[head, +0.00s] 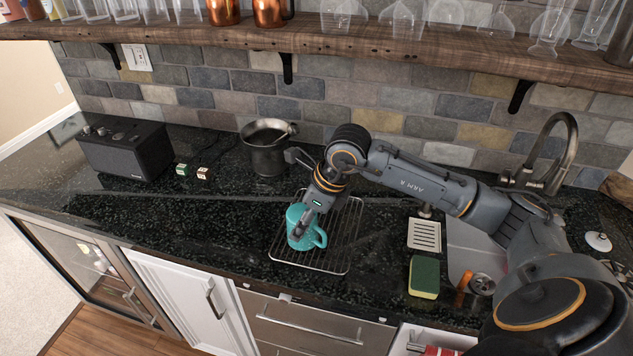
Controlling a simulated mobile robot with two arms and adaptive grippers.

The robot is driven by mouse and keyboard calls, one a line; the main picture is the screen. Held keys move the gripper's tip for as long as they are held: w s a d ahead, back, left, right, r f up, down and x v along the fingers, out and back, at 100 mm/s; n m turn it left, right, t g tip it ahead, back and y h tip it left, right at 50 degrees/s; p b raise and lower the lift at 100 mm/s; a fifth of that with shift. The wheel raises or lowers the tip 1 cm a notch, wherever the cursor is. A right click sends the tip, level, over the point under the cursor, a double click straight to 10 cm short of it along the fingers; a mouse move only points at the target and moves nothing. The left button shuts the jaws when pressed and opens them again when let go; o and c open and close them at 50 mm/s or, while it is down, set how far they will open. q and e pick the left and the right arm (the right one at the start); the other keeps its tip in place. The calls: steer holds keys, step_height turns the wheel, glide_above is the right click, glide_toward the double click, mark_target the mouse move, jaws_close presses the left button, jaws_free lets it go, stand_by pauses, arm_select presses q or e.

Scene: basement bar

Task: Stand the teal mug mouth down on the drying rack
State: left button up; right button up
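The teal mug (294,238) is at the left part of the wire drying rack (345,250), with its handle toward the right. It looks about upright on its axis. I cannot tell whether its mouth faces down, or whether it touches the wires. My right gripper (303,226) comes down on the mug from above, with a finger in front of the mug's side. The other finger is hidden, so I cannot tell whether it grips the mug. My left gripper is out of view.
A dark metal pot (266,158) stands behind the rack. A sponge (424,277), a slotted dish (424,235) and the sink tap (545,160) are at the right.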

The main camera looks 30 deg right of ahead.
steer(key=w+d+r+m+t+h+p, duration=0.1)
steer(key=w+d+r+m+h+p, duration=0.1)
steer(key=d+r+m, duration=0.3)
steer(key=f+b, duration=0.2)
steer(key=f, duration=0.1)
steer(key=f+m+b, duration=0.1)
steer(key=f+b, duration=0.1)
steer(key=f, duration=0.2)
steer(key=f+m+b, duration=0.1)
steer(key=f+b, duration=0.1)
steer(key=f, duration=0.1)
steer(key=shift+w+a+f+h, duration=0.15)
steer(key=shift+w+f+h, duration=0.05)
steer(key=shift+w+h, duration=0.1)
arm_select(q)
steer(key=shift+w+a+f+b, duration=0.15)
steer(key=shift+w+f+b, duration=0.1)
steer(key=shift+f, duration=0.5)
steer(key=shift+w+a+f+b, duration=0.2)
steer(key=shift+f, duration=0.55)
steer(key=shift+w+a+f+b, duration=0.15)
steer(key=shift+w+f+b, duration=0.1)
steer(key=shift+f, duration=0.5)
arm_select(e)
steer(key=shift+f, duration=0.45)
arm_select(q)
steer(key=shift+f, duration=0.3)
arm_select(e)
steer(key=shift+f, duration=0.3)
steer(key=o, duration=1.3)
